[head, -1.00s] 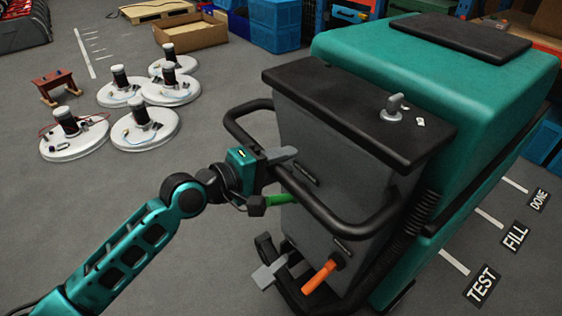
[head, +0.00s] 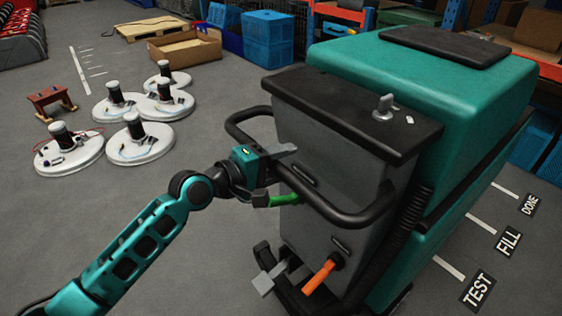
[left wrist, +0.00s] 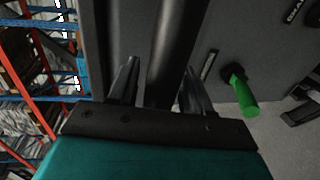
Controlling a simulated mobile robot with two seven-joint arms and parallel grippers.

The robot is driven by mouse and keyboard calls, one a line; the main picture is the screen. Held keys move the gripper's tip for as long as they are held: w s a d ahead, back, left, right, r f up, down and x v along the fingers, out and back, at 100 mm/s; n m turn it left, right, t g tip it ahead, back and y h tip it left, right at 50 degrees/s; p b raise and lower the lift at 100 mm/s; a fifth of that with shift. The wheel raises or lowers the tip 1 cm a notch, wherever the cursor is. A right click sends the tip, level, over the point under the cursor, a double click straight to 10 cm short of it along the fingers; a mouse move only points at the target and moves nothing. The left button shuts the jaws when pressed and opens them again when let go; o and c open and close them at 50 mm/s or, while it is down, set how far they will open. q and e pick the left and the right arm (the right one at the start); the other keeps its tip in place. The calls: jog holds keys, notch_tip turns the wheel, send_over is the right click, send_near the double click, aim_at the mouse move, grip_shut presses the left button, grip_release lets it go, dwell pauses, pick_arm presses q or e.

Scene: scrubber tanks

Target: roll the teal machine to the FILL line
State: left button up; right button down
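The teal machine (head: 440,75) fills the right half of the head view, its grey rear panel (head: 335,225) towards me. A black loop handle (head: 345,218) runs around the rear. My left gripper (head: 280,152) is at the left part of this handle. In the left wrist view its fingers (left wrist: 160,90) lie on both sides of the black bar (left wrist: 172,45) and look closed on it; exact contact is hard to see. The FILL label (head: 508,241) and its white line (head: 481,222) are on the floor right of the machine, between TEST and DONE. My right gripper is out of view.
The TEST label (head: 478,291) is nearer and DONE (head: 529,204) farther. White discs (head: 145,145) and a small red stool (head: 52,102) stand at left. A cardboard box (head: 185,48) and blue crates (head: 270,40) are behind. A green lever (head: 285,200) and orange lever (head: 319,276) stick out below the handle.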

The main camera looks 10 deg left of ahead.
pick_arm(q)
jog(key=shift+o, duration=0.2)
jog(key=v, duration=1.3)
dwell(0.5)
jog(key=s+d+f+m+y, duration=0.1)
jog(key=s+f+m+y, duration=0.3)
jog(key=f, duration=0.8)
jog(key=s+d+f+m+g+y, duration=0.1)
jog(key=s+f+m+y, duration=0.2)
jog(key=s+f+m, duration=0.5)
notch_tip(320, 180, down, 5)
jog(key=shift+s+d+m+g+y, duration=0.3)
jog(key=shift+m+y, duration=0.1)
jog(key=shift+m, duration=0.1)
